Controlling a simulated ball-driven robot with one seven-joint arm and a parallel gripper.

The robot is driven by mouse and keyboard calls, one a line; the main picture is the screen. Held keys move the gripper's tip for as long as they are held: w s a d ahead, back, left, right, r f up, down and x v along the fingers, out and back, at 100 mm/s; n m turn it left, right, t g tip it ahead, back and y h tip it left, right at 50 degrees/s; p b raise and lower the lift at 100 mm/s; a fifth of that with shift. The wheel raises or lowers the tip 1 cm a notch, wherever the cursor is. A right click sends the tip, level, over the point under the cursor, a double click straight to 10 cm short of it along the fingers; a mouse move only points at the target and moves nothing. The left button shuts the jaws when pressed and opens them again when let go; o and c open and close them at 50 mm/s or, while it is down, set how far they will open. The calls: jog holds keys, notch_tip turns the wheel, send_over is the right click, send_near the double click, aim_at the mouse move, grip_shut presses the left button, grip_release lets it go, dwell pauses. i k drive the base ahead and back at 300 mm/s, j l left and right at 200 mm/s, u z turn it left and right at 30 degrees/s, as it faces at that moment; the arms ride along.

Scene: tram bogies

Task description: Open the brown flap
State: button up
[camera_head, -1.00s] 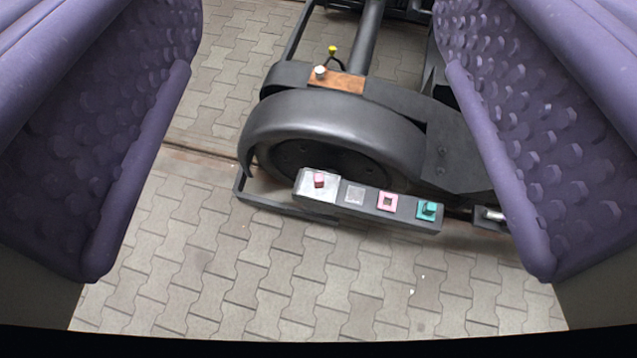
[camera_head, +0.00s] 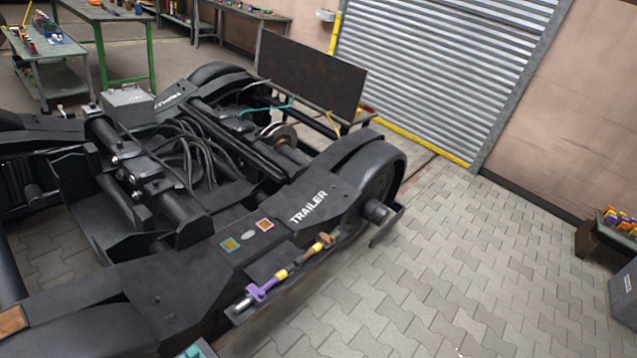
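I cannot tell for sure which thing is the brown flap. A large dark brown, rusty-looking panel (camera_head: 311,78) stands tilted up at the far end of the bogie (camera_head: 290,210), in front of the shutter. A small orange-brown plate (camera_head: 12,322) lies on the bogie frame at the lower left edge, partly cut off by the picture. My gripper is not in this view.
The black bogie marked TRAILER fills the left and middle. A rod with purple and yellow parts (camera_head: 285,273) lies along its side. Paved floor (camera_head: 440,270) is clear at right. Beyond are a roller shutter (camera_head: 440,70), a green-legged table (camera_head: 100,18) and a low stand (camera_head: 597,245) with coloured pieces.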

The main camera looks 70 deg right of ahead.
aim_at(330, 240)
jog(key=z, duration=2)
jog(key=i+l+z, duration=0.1)
jog(key=i, duration=1.2)
jog(key=i+l, duration=0.15)
jog(key=i, duration=1.2)
jog(key=l+z, duration=0.05)
jog(key=l, duration=0.05)
